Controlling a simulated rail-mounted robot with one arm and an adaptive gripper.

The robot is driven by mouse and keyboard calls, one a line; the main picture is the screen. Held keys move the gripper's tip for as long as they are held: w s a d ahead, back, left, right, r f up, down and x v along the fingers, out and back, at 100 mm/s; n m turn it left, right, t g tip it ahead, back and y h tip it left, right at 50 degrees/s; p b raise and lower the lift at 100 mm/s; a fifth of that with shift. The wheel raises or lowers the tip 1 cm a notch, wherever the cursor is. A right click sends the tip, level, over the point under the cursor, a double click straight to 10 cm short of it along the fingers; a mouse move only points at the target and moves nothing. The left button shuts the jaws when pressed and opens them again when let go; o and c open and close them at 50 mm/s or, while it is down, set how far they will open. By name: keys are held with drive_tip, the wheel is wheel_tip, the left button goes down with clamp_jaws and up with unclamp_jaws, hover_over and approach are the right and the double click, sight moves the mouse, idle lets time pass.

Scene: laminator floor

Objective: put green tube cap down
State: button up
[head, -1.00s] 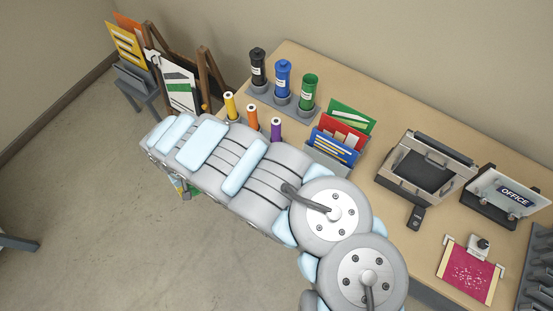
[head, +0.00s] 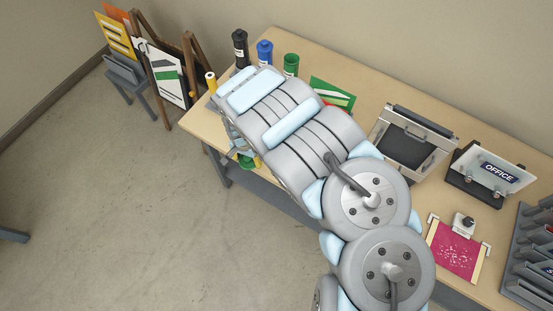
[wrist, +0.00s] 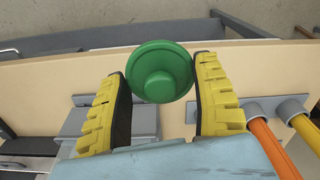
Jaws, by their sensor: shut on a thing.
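The green tube cap (wrist: 159,70) is round and stepped, with a raised centre, and sits between the two yellow-and-black fingers in the wrist view. My gripper (wrist: 162,78) is shut on it, above the tan tabletop near its edge. In the head view, a bit of green cap (head: 247,162) shows below my arm, by the front left table edge; most of the gripper is hidden there. The green tube (head: 291,64) stands at the back of the table and its top looks open, without a knob like the black tube (head: 240,48) and blue tube (head: 265,52) have.
My arm covers much of the table's left half. A laminator-like machine (head: 443,147), an office sign (head: 497,172) and a magenta sheet (head: 455,252) lie to the right.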

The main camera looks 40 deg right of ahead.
drive_tip(key=d+f+b, duration=0.1)
drive_tip(key=d, duration=0.1)
drive_tip(key=s+d+f+b, duration=0.1)
drive_tip(key=d+f, duration=0.1)
drive_tip(key=d, duration=0.1)
drive_tip(key=d+f+b, duration=0.1)
drive_tip(key=d+f, duration=0.1)
drive_tip(key=shift+s+d+f, duration=0.1)
drive_tip(key=shift+s+d, duration=0.2)
drive_tip(key=shift+s, duration=0.05)
drive_tip(key=shift+s+d+f+p, duration=0.15)
drive_tip(key=shift+d+f, duration=0.55)
drive_tip(key=shift+f, duration=0.1)
drive_tip(key=shift+s+d+f+p, duration=0.1)
drive_tip(key=shift+d+f+p, duration=0.05)
drive_tip(key=shift+d+f, duration=0.75)
drive_tip(key=shift+d, duration=0.1)
drive_tip(key=shift+d+f, duration=0.1)
drive_tip(key=shift+f, duration=1.55)
drive_tip(key=shift+f, duration=0.1)
